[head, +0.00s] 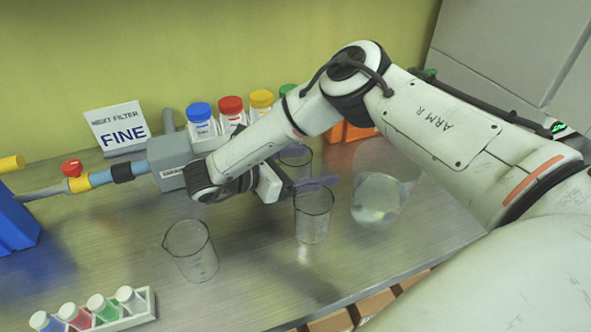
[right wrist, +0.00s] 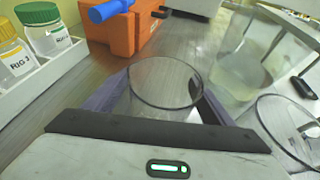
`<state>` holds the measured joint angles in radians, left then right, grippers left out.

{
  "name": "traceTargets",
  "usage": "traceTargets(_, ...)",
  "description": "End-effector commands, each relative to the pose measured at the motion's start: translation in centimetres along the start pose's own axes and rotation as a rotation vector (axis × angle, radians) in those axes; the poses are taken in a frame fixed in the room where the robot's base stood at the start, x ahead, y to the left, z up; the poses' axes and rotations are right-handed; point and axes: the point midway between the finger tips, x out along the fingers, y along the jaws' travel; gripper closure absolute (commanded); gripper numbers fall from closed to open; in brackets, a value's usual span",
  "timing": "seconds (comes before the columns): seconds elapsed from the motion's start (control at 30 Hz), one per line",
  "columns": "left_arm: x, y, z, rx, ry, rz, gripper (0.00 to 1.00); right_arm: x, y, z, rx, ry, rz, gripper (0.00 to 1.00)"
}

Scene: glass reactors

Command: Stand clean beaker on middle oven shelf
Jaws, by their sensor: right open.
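My right gripper (head: 316,178) is open, low over the bench. In the right wrist view its two purple fingers stand on either side of an empty-looking clear beaker (right wrist: 166,82). In the head view this beaker (head: 296,153) shows behind the gripper, partly hidden by it. A second clear beaker (head: 313,222) stands just in front of the fingers and also shows at the right of the right wrist view (right wrist: 292,128). A third beaker (head: 191,252) stands front left. Which one is clean I cannot tell. No oven shelf is recognisable. My left gripper is out of view.
A large glass vessel with clear liquid (head: 378,200) stands right of the beakers. An orange box (right wrist: 122,30) and capped bottles (head: 231,112) line the back. A vial rack (head: 128,318) sits front left. Grey cabinets (head: 510,45) are at back right.

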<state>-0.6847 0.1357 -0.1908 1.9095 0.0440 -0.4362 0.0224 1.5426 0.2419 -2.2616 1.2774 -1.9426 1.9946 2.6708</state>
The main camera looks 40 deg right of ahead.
Motion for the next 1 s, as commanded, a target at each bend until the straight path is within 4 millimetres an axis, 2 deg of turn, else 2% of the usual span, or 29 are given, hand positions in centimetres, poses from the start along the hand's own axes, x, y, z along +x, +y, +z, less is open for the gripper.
traceTargets(0.2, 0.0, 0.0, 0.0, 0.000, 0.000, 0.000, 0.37, 0.1, 0.0, -0.1, -0.001, 0.001, 0.000, 0.25)
traceTargets(0.4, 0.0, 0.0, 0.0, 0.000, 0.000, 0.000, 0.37, 0.0, 0.0, 0.0, -0.001, 0.001, 0.000, 0.58)
traceTargets(0.5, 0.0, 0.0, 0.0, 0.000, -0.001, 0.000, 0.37, 0.0, 0.0, 0.0, 0.000, 0.001, 0.000, 0.72)
traceTargets(0.77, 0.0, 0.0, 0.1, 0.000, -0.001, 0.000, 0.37, -0.1, 0.1, 0.2, 0.001, 0.001, 0.000, 0.72)
traceTargets(0.87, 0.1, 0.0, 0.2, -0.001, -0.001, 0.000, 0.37, -0.3, 0.1, 0.9, 0.002, 0.001, 0.001, 0.72)
traceTargets(1.0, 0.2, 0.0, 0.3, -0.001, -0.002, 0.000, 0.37, -1.1, 0.1, 3.1, 0.003, 0.000, 0.003, 0.72)
